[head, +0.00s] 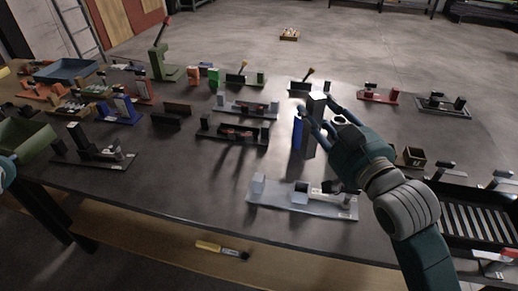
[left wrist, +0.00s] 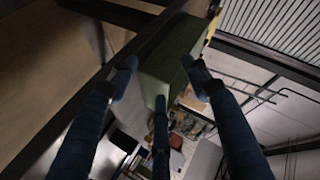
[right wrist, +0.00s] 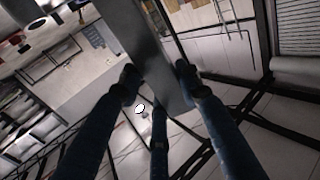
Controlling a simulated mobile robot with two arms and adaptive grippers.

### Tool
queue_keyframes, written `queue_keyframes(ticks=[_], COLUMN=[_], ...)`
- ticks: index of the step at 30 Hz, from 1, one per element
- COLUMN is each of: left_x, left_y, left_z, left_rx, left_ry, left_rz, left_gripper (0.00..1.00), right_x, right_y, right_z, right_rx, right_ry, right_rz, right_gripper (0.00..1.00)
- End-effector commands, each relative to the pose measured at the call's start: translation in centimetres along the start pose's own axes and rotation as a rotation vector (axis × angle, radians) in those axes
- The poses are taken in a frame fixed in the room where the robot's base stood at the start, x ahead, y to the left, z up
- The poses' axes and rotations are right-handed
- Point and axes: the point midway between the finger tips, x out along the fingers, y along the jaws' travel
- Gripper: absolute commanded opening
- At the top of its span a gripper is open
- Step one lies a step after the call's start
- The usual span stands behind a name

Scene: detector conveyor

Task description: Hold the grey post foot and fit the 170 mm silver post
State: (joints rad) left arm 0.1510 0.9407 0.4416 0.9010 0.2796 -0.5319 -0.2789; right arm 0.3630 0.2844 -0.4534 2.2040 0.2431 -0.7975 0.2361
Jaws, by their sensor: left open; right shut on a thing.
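A tall grey post (head: 316,108) stands upright in my right gripper (head: 322,118), above the table. In the right wrist view the post (right wrist: 150,50) passes between the fingers of the right gripper (right wrist: 157,85), which are shut on it. A light grey base plate (head: 280,202) with small blocks lies at the table's front, below the post and apart from it; I cannot tell for sure if it is the post foot. My left gripper is only a teal edge at the far left of the head view.
A blue panel (head: 298,134) stands just left of the post. Several dark and coloured fixtures cover the table's back and left. A green bin (head: 22,138) is at the left edge, a slatted black tray (head: 478,216) at the right. A yellow marker (head: 208,246) lies below the table edge.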

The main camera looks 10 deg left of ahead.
Motion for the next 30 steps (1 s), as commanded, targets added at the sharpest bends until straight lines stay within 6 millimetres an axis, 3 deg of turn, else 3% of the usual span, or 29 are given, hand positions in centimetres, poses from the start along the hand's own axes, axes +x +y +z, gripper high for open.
queue_keyframes(ticks=[1,9,11,13,17,21,26,30], left_x=[-0.5,-5.3,-6.9,-8.6,-11.3,-13.5,-16.1,-19.3], left_y=[-1.4,-7.6,-8.2,-7.2,-2.7,4.0,12.5,19.9], left_z=[-3.1,-17.2,-20.4,-24.2,-30.1,-34.6,-38.1,-40.5], left_rx=[-0.007,0.007,0.032,0.088,0.201,0.268,0.311,0.355], left_ry=[0.051,0.291,0.341,0.391,0.459,0.511,0.548,0.570], left_rz=[-0.020,-0.127,-0.144,-0.145,-0.090,0.031,0.204,0.361], left_gripper=[0.48,0.48,0.48,0.48,0.48,0.48,0.48,0.48], right_x=[0.0,0.0,0.0,0.0,0.0,0.0,0.0,0.0], right_y=[0.0,0.0,0.0,0.0,0.0,0.0,0.0,0.0], right_z=[-0.1,-0.1,-0.1,-0.1,-0.1,-0.1,-0.1,-0.1], right_rx=[0.000,0.000,0.000,0.000,0.000,0.000,0.000,0.000], right_ry=[0.003,0.003,0.003,0.003,0.003,0.003,0.003,0.003], right_rz=[0.000,0.000,0.000,0.000,0.000,0.000,0.000,0.000], right_gripper=[0.00,0.00,0.00,0.00,0.00,0.00,0.00,0.00])
